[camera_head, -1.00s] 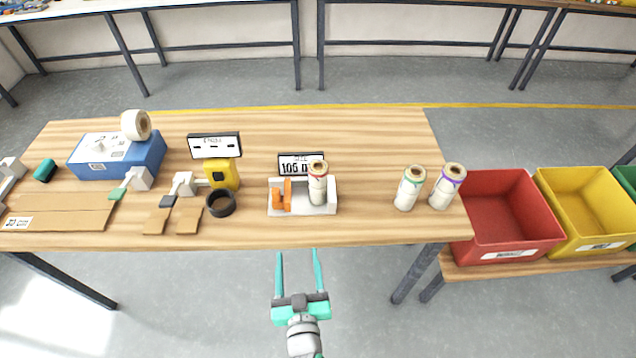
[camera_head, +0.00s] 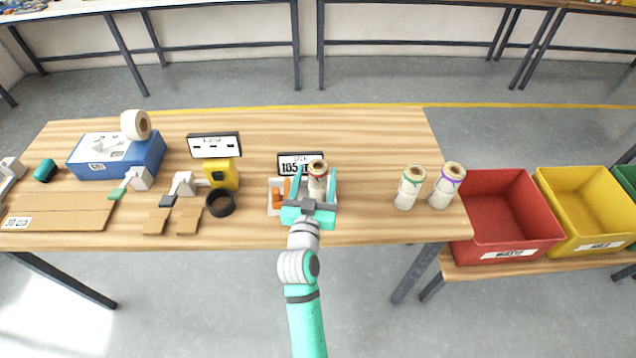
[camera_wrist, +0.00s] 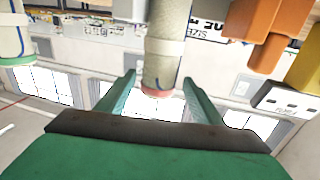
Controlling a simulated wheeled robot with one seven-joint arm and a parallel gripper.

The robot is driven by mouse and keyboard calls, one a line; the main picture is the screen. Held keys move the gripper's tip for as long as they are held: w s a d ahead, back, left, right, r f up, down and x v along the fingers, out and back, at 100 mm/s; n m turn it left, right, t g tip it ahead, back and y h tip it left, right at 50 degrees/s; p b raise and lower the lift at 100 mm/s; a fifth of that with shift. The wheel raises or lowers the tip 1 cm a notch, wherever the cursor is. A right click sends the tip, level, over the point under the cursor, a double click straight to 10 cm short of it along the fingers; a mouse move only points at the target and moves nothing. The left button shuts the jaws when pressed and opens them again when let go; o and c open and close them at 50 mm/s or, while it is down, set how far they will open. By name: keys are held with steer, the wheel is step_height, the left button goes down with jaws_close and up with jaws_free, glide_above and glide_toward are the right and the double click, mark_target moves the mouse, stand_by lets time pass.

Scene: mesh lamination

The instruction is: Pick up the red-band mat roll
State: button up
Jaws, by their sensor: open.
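The red-band mat roll (camera_head: 317,183) stands upright in a white tray (camera_head: 274,207) near the front edge of the wooden table. In the wrist view the roll (camera_wrist: 163,55) shows upside down, with its red band at the end nearest my gripper. My gripper (camera_head: 315,174) is open, with one finger on each side of the roll. The wrist view also shows the roll between the tips of my gripper (camera_wrist: 158,90). I cannot tell whether a finger touches it. My gripper hides part of the tray and the lower roll.
A green-band roll (camera_head: 408,190) and a purple-band roll (camera_head: 446,188) stand to the right. A black ring (camera_head: 220,203) and a yellow device (camera_head: 222,175) are left.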

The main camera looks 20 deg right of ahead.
mark_target(320, 160)
steer(key=shift+x, duration=3)
steer(key=shift+d+r, duration=0.1)
steer(key=c, duration=1.5)
jaws_close()
steer(key=shift+s+r, duration=0.1)
